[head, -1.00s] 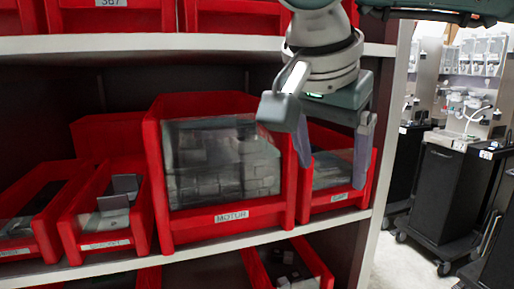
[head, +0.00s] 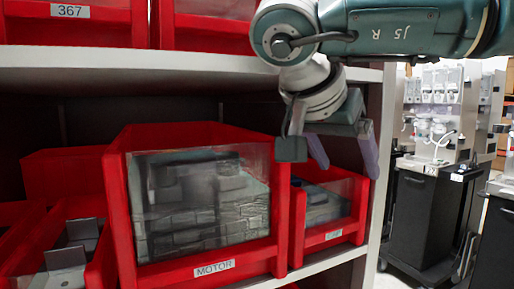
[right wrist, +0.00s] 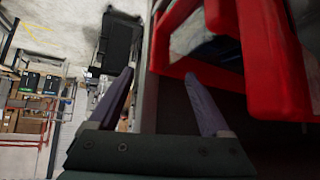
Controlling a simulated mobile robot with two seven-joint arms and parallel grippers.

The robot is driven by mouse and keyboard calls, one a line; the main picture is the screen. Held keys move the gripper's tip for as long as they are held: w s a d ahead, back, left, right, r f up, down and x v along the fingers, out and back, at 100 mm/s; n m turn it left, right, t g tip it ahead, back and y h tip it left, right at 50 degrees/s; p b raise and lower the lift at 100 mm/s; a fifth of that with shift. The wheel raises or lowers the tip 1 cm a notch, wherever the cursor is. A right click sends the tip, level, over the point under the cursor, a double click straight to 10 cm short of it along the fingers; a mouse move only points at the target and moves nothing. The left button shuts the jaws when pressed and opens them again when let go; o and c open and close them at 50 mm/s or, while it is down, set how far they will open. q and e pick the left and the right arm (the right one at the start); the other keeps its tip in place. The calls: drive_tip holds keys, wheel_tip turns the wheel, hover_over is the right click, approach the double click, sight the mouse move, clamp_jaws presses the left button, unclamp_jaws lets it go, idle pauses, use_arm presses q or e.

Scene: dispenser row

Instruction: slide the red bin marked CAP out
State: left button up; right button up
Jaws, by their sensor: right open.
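The red bin at the right end of the middle shelf (head: 347,239) has a clear front window and a small label, too small to read surely as CAP. Grey parts show behind its window. My right gripper (head: 350,173) is open and empty, in front of this bin's upper part, and hides some of its top. In the right wrist view, the open fingers (right wrist: 158,75) point toward a red bin wall (right wrist: 175,58), with the shelf's side panel between them. I cannot tell whether either finger touches the bin. My left gripper is not in view.
The larger red MOTOR bin (head: 208,268) stands just left of it, and shows as red in the right wrist view (right wrist: 275,65). The shelf above (head: 150,60) holds more red bins. A white upright (head: 378,215) bounds the right side. Dark carts (head: 425,215) stand beyond.

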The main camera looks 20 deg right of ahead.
sight(357, 191)
drive_tip(key=p+x, duration=0.1)
drive_tip(key=x, duration=0.7)
drive_tip(key=shift+r, duration=0.1)
drive_tip(key=shift+c, duration=0.4)
clamp_jaws()
idle(0.4)
